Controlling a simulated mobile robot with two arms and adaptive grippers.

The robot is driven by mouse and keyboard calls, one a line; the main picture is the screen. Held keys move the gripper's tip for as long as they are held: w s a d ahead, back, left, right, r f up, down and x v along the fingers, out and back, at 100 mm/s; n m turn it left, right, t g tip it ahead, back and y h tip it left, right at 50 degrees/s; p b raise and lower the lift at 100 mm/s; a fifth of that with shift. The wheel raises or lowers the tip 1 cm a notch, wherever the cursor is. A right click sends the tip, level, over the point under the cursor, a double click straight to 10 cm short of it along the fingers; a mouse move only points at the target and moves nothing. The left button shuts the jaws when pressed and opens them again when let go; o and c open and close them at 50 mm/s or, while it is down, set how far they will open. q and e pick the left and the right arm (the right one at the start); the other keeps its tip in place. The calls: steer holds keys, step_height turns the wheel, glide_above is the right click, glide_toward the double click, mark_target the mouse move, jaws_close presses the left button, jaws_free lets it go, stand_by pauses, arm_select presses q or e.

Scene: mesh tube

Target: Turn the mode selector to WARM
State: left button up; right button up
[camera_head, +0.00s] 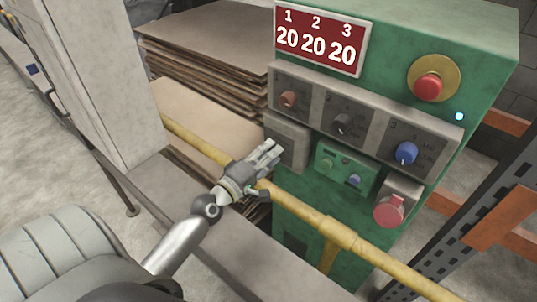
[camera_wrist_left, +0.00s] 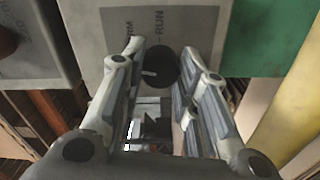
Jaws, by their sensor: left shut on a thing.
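The mode selector is a round black knob (camera_wrist_left: 163,68) on a grey panel (camera_wrist_left: 120,45). In the left wrist view, the panel bears the word RUN and a partly hidden label ending in RM. The knob's pale pointer mark points to the left in that view. My left gripper (camera_head: 274,149) reaches the grey box (camera_head: 291,138) at the lower left of the green machine. In the head view the gripper hides the knob. My right gripper is not in view.
The green machine (camera_head: 480,50) also carries orange, black and blue knobs, a red emergency button (camera_head: 427,87) and a lower red button (camera_head: 389,210). A yellow rail (camera_head: 300,210) runs past my left gripper. Stacked brown sheets (camera_head: 195,45) lie behind.

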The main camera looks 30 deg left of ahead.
arm_select(q)
steer(key=shift+m+p, duration=0.95)
steer(key=shift+m, duration=2.15)
steer(key=o, duration=1)
steer(key=shift+o, duration=0.2)
steer(key=s, duration=1.2)
steer(key=shift+a, duration=0.45)
steer(key=shift+f, duration=0.1)
